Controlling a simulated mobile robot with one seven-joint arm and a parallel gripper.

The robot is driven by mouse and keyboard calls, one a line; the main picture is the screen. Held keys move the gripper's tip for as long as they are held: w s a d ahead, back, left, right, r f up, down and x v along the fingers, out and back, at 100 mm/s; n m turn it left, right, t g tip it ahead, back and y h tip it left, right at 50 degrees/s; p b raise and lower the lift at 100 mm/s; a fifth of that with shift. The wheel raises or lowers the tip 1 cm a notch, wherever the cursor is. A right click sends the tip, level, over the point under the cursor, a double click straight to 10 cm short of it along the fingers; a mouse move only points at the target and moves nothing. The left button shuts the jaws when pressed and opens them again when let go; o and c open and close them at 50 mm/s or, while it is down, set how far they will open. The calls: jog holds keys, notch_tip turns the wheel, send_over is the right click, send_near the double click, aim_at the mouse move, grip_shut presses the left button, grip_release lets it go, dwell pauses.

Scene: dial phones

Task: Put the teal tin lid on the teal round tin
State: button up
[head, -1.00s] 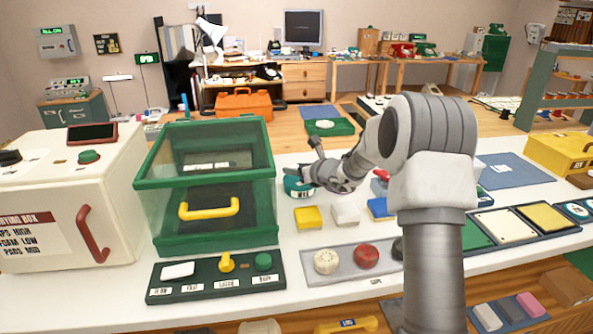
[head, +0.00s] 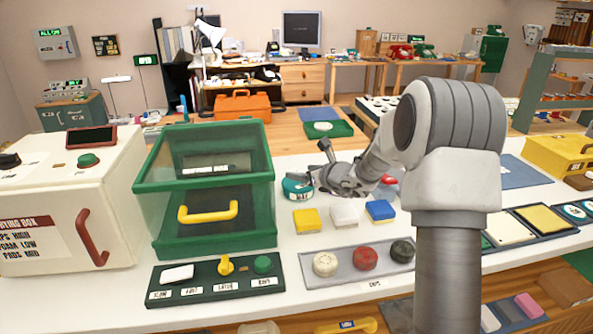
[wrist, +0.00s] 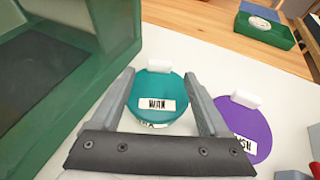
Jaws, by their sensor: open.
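A teal round tin (head: 297,188) with a white label stands on the white table, right of the green glass box, in the head view. In the wrist view, a teal tin lid (wrist: 160,88) with a WAX label and a white block at its far edge lies flat between my fingers. A second label shows partly below its near edge, so it appears to rest on the tin; the seating is hard to tell. My gripper (wrist: 163,95) is open, one finger on each side of the lid. In the head view my gripper (head: 314,181) is beside the tin.
A purple round piece (wrist: 240,128) lies close right of my right finger. The green box (wrist: 70,60) stands close on the left. Yellow (head: 307,220), white (head: 344,215) and blue (head: 380,210) blocks sit in front, with a grey tray (head: 312,281) of round pads nearer.

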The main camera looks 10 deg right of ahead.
jog(key=v, duration=0.7)
jog(key=shift+s+p, duration=0.2)
jog(key=shift+p, duration=0.2)
jog(key=shift+d, duration=0.1)
